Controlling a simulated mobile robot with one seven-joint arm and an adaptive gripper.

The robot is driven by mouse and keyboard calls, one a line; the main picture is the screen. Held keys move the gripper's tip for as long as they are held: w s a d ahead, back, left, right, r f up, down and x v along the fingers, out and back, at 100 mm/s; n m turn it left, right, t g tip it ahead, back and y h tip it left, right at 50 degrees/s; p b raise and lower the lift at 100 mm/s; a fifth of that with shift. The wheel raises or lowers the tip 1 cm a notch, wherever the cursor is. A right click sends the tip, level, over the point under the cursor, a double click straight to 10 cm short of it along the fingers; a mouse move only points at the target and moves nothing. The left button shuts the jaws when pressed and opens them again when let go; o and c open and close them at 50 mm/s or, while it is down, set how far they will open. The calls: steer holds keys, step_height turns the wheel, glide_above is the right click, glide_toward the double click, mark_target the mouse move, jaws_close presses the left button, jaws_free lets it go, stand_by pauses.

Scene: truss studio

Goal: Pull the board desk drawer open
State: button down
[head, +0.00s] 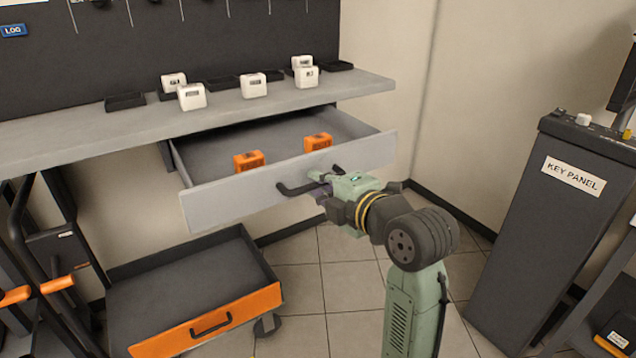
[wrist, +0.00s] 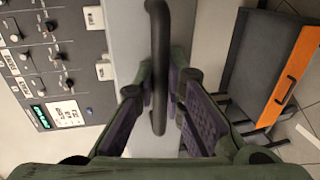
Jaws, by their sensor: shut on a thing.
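The board desk drawer (head: 230,202) is a wide grey drawer under the grey desk top (head: 140,136). It stands well out from the desk, with its inside showing. Two orange blocks (head: 248,161) (head: 318,142) lie in it. Its dark bar handle (head: 290,189) is on the front face and also shows in the wrist view (wrist: 159,55), running between the fingers. My gripper (head: 322,180) is at the drawer front, shut on the handle. My arm hides the right part of the handle.
An orange-fronted lower drawer or tray (head: 210,327) stands out below left. The dark key panel stand (head: 540,210) is at the right. Several white boxes (head: 254,86) sit on the desk top. Tiled floor (head: 300,285) is clear between the lower drawer and my arm.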

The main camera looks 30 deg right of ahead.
steer(key=c, duration=1.9)
jaws_free()
steer(key=v, duration=1.2)
